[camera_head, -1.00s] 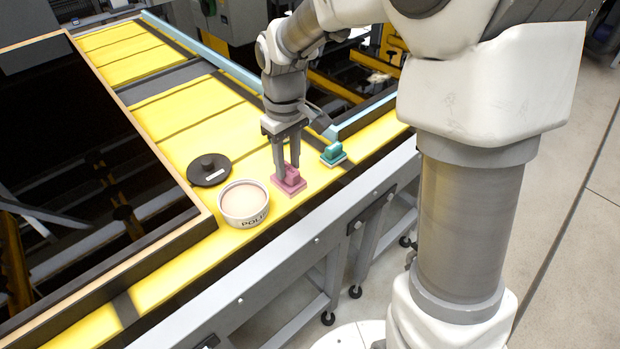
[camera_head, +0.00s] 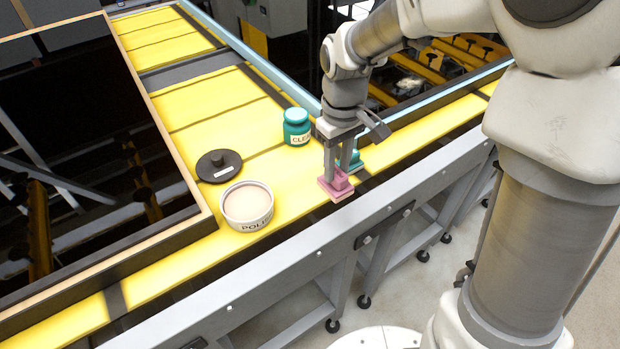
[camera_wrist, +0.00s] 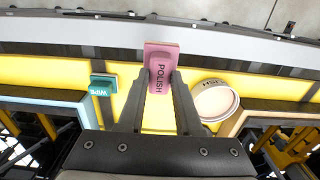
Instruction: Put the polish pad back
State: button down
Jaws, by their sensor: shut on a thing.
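The pink polish pad (camera_head: 336,184), marked POLISH, is between the fingertips of my gripper (camera_head: 339,168). In the wrist view the pad (camera_wrist: 160,72) sits between the two finger ends of my gripper (camera_wrist: 160,84), with its lettering facing the camera. My gripper is shut on it, close to the front edge of the yellow bench top. I cannot tell whether the pad's underside touches the surface. A teal pad marked WIPE (camera_wrist: 104,86) lies to the left of it in the wrist view and is partly hidden behind my fingers in the head view (camera_head: 352,158).
An open white polish tub (camera_head: 246,206) and its black lid (camera_head: 219,165) stand left of my gripper. A teal cleaner jar (camera_head: 297,127) stands behind. A large dark framed panel (camera_head: 80,150) fills the left. Bare yellow bench (camera_head: 190,105) lies farther back.

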jog(key=shift+w+a+f+p, duration=0.3)
jog(key=shift+w+a+f, duration=0.75)
jog(key=shift+w+f, duration=0.5)
jog(key=shift+w+a+f+p, duration=0.25)
jog(key=shift+w+a+f, duration=0.9)
jog(key=shift+f, duration=0.7)
jog(key=shift+w+a+f+p, duration=0.3)
jog(key=shift+w+a+f, duration=0.6)
jog(key=shift+w+f, duration=0.7)
jog(key=shift+s+f, duration=0.1)
jog(key=shift+f, duration=0.05)
jog(key=shift+f, duration=0.15)
jog(key=c, duration=0.6)
grip_release()
notch_tip(320, 180, up, 13)
jog(key=shift+f, duration=0.2)
